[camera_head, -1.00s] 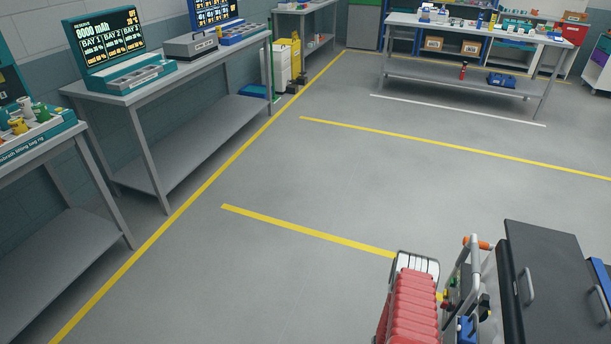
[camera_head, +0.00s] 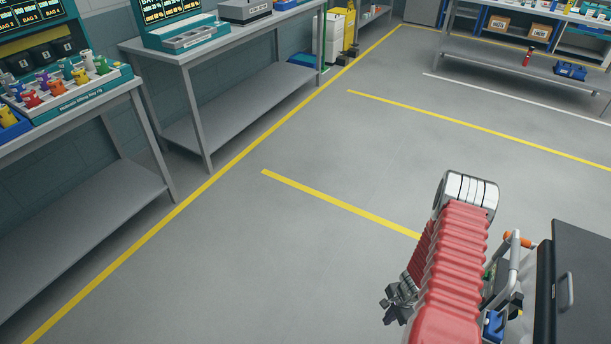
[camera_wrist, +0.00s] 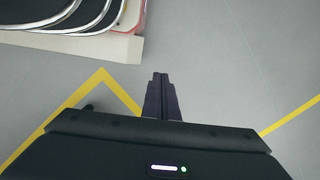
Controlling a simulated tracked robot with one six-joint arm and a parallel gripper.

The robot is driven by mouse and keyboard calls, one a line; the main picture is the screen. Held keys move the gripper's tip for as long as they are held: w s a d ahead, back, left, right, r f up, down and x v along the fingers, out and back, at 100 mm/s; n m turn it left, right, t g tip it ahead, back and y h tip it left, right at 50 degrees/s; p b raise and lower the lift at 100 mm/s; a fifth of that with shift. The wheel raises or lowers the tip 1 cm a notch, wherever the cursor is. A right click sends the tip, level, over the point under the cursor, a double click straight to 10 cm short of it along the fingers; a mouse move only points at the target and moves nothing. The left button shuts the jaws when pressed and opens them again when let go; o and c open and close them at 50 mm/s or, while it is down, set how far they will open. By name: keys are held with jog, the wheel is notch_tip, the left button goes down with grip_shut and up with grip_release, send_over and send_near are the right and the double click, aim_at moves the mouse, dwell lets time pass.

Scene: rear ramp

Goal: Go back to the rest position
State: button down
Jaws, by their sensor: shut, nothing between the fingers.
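My gripper (camera_head: 391,305) shows at the lower middle of the head view, beside my red-sleeved arm, which is folded. In the wrist view my gripper (camera_wrist: 160,77) has its two dark fingers together, with nothing between them. It hangs over bare grey floor and touches nothing that I can see.
A workbench (camera_head: 60,225) with a teal rack of coloured fittings (camera_head: 65,88) stands at the left. Another bench (camera_head: 225,50) stands behind it. A shelved table (camera_head: 510,55) is at the back right. The floor (camera_head: 270,250) between, marked with yellow lines, is clear.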

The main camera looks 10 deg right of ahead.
jog(key=w+a+r+n, duration=0.2)
jog(key=a+r+n, duration=0.1)
jog(key=r, duration=0.7)
jog(key=w+a+r+n+y, duration=0.1)
jog(key=a+r+n, duration=0.2)
jog(key=r, duration=0.8)
jog(key=w+a+r+n, duration=0.2)
jog(key=a+r, duration=0.2)
jog(key=r, duration=0.6)
jog(key=s+a+r+n+t+h, duration=0.1)
jog(key=s+a+r+n+t, duration=0.1)
jog(key=r, duration=0.9)
jog(key=s+a+r+n+t, duration=0.2)
jog(key=s+a+r+n, duration=0.2)
jog(key=r, duration=0.7)
jog(key=s+a+r+n+t+h, duration=0.1)
jog(key=s+a+r+n, duration=0.2)
jog(key=s+a+r, duration=0.3)
notch_tip(320, 180, up, 6)
jog(key=shift+s+f+t+h, duration=0.2)
jog(key=shift+s+t+h, duration=0.1)
jog(key=shift+s+t, duration=0.1)
